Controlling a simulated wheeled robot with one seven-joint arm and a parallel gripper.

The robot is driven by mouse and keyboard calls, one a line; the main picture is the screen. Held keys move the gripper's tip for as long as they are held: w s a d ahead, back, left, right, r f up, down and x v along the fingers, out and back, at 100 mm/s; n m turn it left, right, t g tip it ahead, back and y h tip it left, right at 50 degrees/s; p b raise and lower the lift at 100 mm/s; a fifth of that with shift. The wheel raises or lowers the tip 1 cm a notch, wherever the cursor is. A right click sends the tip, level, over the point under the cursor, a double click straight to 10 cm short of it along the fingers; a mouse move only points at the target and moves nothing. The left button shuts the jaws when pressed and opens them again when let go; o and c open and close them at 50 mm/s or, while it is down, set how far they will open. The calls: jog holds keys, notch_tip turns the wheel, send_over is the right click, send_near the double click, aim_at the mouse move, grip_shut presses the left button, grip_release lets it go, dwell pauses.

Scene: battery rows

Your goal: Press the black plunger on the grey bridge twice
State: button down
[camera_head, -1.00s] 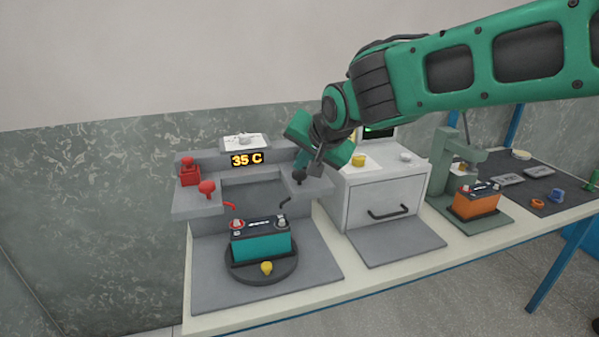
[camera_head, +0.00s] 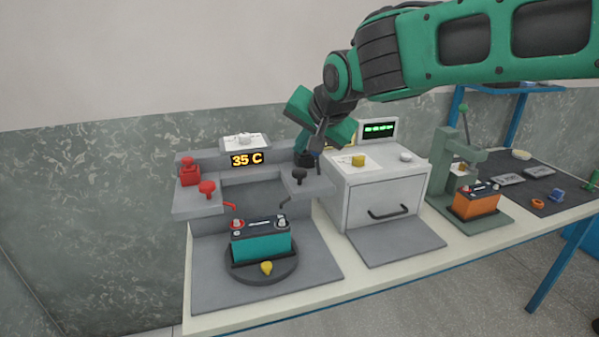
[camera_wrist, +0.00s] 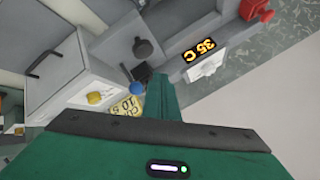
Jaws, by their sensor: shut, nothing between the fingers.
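The black plunger (camera_head: 299,176) stands upright on the right arm of the grey bridge (camera_head: 215,157). It also shows in the wrist view (camera_wrist: 143,48), where its round top is uncovered. My gripper (camera_head: 301,148) is shut and empty. In the head view its green fingertips are above and behind the plunger, in front of or over the black block (camera_head: 307,160), apart from the plunger. In the wrist view the fingers (camera_wrist: 162,80) point toward the bridge, beside the black block (camera_wrist: 142,71). The exact height of the fingertips is hard to tell.
A red plunger (camera_head: 207,187) and red block (camera_head: 190,175) are on the bridge's left side. A teal battery (camera_head: 262,241) sits on a turntable below. The sign reads 35 C (camera_head: 247,160). A white cabinet (camera_head: 375,205) stands close on the right.

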jog(key=shift+r, duration=1.15)
jog(key=s+d+f+g+h, duration=0.1)
jog(key=s+d+f, duration=0.25)
jog(key=d, duration=0.65)
jog(key=s+d+f+m+g+h, duration=0.1)
jog(key=s+d+f+g+h, duration=0.2)
jog(key=d, duration=0.7)
jog(key=s+d+f, duration=0.4)
jog(key=s+d, duration=0.1)
jog(key=d, duration=0.4)
jog(key=s+d+f+g, duration=0.1)
jog(key=s+d+f, duration=0.1)
jog(key=s, duration=0.5)
jog(key=s+d+f+g, duration=0.2)
jog(key=s+d+f, duration=0.1)
jog(key=s, duration=0.5)
jog(key=s+d+f+g, duration=0.1)
jog(key=s+d+f, duration=0.2)
jog(key=s+d, duration=0.2)
jog(key=s, duration=0.3)
jog(key=shift+s+f+m+g+y, duration=0.25)
jog(key=shift+m+g+y, duration=0.15)
